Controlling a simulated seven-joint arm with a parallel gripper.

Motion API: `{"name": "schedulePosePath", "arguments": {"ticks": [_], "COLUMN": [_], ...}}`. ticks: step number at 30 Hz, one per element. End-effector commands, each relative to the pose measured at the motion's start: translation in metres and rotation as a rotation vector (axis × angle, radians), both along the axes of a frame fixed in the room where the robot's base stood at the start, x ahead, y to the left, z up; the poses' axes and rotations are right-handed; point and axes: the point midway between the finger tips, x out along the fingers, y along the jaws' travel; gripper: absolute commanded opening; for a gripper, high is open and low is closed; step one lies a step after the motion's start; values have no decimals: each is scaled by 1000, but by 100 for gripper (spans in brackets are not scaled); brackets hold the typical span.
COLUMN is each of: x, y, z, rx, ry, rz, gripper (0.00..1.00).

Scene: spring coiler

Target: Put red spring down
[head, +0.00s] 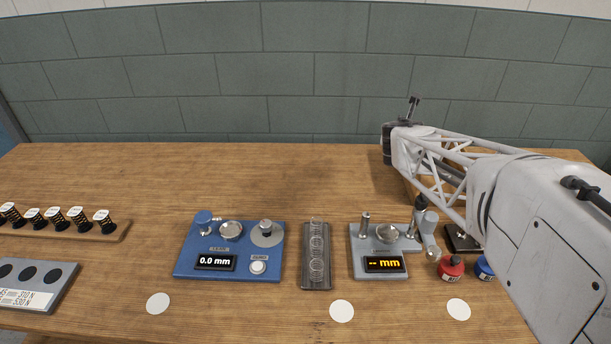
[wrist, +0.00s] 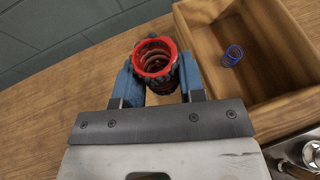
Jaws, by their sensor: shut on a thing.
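The red spring (wrist: 157,70) is between the two blue fingers of my gripper (wrist: 161,68) in the wrist view. I look into its round red end and see coils inside, with a dark band around its lower part. The fingers are shut on it from both sides. In the head view my arm reaches in from the right, and the spring is hidden there. I cannot tell how high it is above the table.
An open wooden box (wrist: 258,108) with a blue spring (wrist: 232,56) inside lies right of my gripper. A blue device (head: 190,262), a clear-topped tray (head: 316,283), a grey gauge (head: 360,243), red bottle (head: 450,270) and blue bottle (head: 485,268) stand along the front. The back table is clear.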

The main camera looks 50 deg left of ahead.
Motion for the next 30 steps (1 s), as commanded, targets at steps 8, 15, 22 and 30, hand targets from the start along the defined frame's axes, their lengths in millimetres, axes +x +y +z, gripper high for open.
{"name": "schedulePosePath", "arguments": {"ticks": [8,15,22,30], "x": [-6,-22,-45,-67], "y": [-2,13,35,53], "z": [2,-12,-32,-49], "rx": [0,-7,-13,-12], "ry": [-1,7,12,6], "rz": [147,322,504,667], "gripper": [12,12,12,12]}}
